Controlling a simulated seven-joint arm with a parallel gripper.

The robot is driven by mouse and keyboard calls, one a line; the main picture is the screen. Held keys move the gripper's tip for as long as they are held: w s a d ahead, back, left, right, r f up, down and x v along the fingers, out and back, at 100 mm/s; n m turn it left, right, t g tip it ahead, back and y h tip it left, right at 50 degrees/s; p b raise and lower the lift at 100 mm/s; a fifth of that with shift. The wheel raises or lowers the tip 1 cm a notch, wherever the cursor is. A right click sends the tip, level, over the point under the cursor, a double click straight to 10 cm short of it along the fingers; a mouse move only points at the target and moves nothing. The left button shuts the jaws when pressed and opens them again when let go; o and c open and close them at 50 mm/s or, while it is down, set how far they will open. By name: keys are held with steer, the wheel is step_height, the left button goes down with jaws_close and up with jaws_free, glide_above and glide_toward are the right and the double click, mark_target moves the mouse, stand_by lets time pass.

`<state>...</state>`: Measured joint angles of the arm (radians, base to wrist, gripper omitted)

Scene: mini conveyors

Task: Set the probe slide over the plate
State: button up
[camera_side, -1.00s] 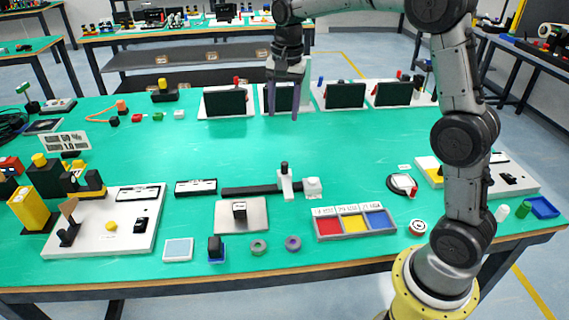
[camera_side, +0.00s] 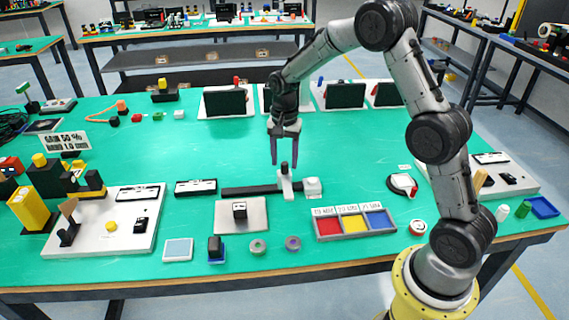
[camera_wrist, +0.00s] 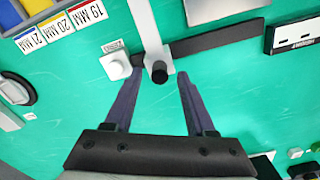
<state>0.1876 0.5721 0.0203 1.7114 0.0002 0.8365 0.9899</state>
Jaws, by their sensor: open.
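The probe slide (camera_side: 286,184) is a white carriage with a black knob (camera_side: 284,168) on a dark rail (camera_side: 250,189). It sits near the rail's right end, beside a white block (camera_side: 312,187). The grey metal plate (camera_side: 228,225) lies in front of the rail's left part, with a small black-and-white block (camera_side: 239,210) on it. My gripper (camera_side: 285,160) is open and empty, pointing down above the knob. In the wrist view, the knob (camera_wrist: 160,71) shows between and slightly beyond the fingertips (camera_wrist: 159,82), and the rail (camera_wrist: 215,42) runs to the right. Contact cannot be seen.
A tray with red, yellow and blue compartments (camera_side: 341,238) stands right of the plate. A labelled black-and-white box (camera_side: 196,187) lies left of the rail. Two small rings (camera_side: 258,247) and a dark block (camera_side: 216,248) sit in front. The mat behind the rail is clear.

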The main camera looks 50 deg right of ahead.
steer(key=shift+f, duration=0.95)
jaws_close()
stand_by(0.8)
